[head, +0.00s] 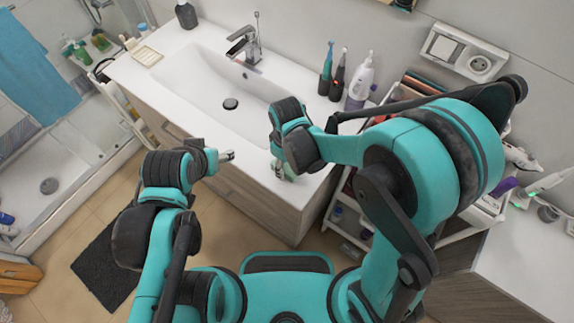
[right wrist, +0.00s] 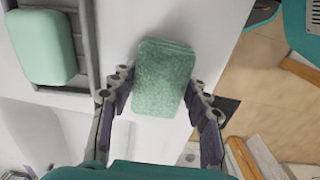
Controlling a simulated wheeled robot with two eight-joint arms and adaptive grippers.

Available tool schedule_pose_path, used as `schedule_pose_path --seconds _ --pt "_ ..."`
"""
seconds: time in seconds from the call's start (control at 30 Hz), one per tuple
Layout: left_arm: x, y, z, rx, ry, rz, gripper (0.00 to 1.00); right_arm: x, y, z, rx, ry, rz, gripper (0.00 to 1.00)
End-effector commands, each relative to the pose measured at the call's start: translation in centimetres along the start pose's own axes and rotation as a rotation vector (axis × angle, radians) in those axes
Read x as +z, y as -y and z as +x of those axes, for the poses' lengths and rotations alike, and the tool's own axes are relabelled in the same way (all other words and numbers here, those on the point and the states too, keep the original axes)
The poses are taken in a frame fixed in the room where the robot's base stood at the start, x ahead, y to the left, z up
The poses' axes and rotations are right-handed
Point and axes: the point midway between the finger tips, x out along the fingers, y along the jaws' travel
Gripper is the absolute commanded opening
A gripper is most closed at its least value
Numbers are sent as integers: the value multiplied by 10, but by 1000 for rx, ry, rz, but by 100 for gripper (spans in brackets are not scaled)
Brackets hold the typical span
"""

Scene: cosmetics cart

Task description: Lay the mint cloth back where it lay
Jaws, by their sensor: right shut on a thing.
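The mint cloth (right wrist: 163,78) is a folded, fuzzy green pad. In the right wrist view it sits between the two fingers of my right gripper (right wrist: 159,98), which is shut on it. In the head view my right gripper (head: 283,172) points down over the front of the white counter, right of the basin. Only a small green bit of the cloth shows there, and the arm hides much around it. I cannot tell whether the cloth touches the counter. My left gripper (head: 228,156) is by the counter's front edge, left of the right one; its jaw opening is unclear.
The white counter (head: 185,80) has a basin (head: 215,85) and tap. Toothbrushes (head: 326,70) and a white bottle (head: 360,80) stand at its back right. A cart (head: 345,215) stands right of it. A smooth mint block (right wrist: 44,45) lies on a grey slatted rack (right wrist: 86,40).

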Motion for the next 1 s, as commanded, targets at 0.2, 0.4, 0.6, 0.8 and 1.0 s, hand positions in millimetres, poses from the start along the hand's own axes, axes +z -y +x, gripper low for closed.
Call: schedule_pose_path --seconds 0.2,0.4,0.6,0.8,1.0 --pt "0 0 0 0 0 0 60 0 0 0 0 0 0 11" --pt "1 0 2 0 0 0 60 0 0 2 0 0 0 68" --pt "1 0 2 0 0 0 60 0 0 2 0 0 0 68" --pt "-3 0 -4 0 0 0 60 0 0 -7 0 0 0 68" --pt "-10 0 -14 0 0 0 60 0 0 -48 0 0 0 68"
